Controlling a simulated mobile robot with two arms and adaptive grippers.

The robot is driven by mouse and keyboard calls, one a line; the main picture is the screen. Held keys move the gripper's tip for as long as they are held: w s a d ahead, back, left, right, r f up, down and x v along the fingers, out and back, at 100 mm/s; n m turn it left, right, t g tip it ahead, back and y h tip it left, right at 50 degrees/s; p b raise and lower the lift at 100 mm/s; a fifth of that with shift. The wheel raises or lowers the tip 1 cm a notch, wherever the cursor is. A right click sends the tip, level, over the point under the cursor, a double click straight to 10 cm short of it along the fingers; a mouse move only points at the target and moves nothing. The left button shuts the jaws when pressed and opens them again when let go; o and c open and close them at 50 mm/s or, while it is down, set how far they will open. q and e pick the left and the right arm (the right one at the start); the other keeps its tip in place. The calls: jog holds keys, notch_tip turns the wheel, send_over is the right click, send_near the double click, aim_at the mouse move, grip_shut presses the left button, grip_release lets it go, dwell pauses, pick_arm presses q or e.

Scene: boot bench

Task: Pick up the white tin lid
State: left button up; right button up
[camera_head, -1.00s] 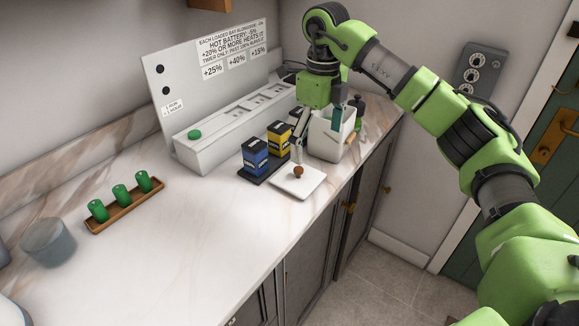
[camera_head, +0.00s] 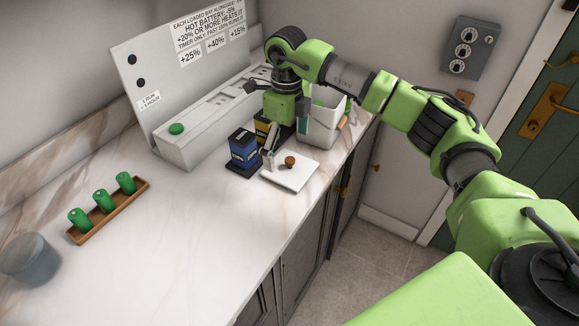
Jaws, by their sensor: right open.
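The white tin lid (camera_head: 291,176) is a flat square plate with a round brown knob (camera_head: 290,161). It lies on the counter near the front edge, in front of the dark tray with the battery packs. My right gripper (camera_head: 283,146) is open and points down over the back-left part of the lid. One fingertip shows just left of the knob, apart from it in the picture. The other finger is farther back, in front of the white tin. Nothing shows between the fingers. My left gripper is out of view.
A blue pack (camera_head: 242,150) stands close left of the lid, with a yellow pack (camera_head: 262,130) behind it, partly hidden by my gripper. The open white tin (camera_head: 318,132) stands behind the lid. A long charger (camera_head: 205,125) runs along the back.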

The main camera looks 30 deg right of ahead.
aim_at(289, 158)
jog(key=f, duration=0.1)
jog(key=f+p, duration=0.1)
jog(key=f, duration=0.1)
jog(key=f+p, duration=0.1)
jog(key=shift+s+d+f, duration=0.1)
jog(key=shift+s+f, duration=0.05)
jog(key=shift+s, duration=0.25)
jog(key=shift+w+f, duration=0.1)
jog(key=shift+f, duration=0.2)
jog(key=c, duration=1.6)
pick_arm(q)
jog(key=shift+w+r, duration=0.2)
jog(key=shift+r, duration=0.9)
pick_arm(e)
jog(key=shift+o, duration=0.2)
jog(key=shift+r, duration=0.1)
